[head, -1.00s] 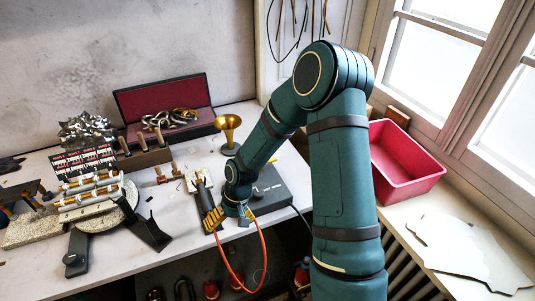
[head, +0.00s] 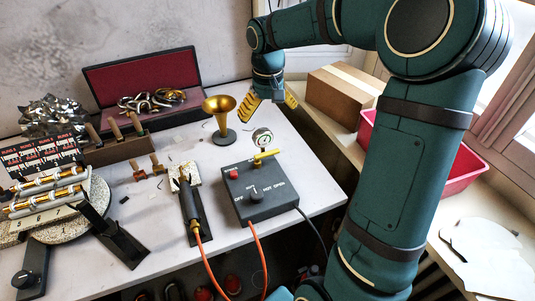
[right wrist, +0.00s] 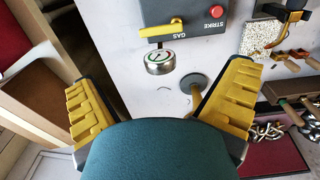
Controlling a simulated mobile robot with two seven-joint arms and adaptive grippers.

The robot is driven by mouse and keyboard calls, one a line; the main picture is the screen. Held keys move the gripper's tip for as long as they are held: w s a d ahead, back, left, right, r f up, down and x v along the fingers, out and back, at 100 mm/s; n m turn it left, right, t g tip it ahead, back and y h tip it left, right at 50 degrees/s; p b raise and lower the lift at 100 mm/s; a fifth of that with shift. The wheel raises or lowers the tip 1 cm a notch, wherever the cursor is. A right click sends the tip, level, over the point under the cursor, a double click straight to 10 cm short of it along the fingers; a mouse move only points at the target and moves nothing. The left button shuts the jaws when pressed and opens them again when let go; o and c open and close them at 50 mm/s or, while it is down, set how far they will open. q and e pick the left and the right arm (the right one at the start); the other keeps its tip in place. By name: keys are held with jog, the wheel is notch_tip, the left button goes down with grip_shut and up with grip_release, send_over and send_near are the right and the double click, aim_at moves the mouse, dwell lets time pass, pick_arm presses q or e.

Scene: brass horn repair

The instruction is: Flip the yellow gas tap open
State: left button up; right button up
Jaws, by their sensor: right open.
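The yellow gas tap (head: 266,155) is a short lever on the back edge of the dark control box (head: 258,193), below a round gauge (head: 262,138). It lies nearly crosswise in the head view. In the right wrist view the tap (right wrist: 160,30) shows beside the GAS label, with the gauge (right wrist: 160,60) nearer me. My right gripper (head: 270,103) is behind the box, above the bench's back right part, apart from the tap. Its yellow fingers are wide open and empty; they also show in the right wrist view (right wrist: 165,85). My left gripper is not in view.
A brass horn bell (head: 222,108) stands on a round base close left of my right gripper. A torch (head: 189,202) with an orange hose lies left of the box.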

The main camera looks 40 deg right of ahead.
aim_at(268, 154)
notch_tip(268, 154, down, 14)
jog(key=b, duration=0.3)
dwell(0.3)
jog(key=c, duration=1.2)
jog(key=shift+c, duration=0.2)
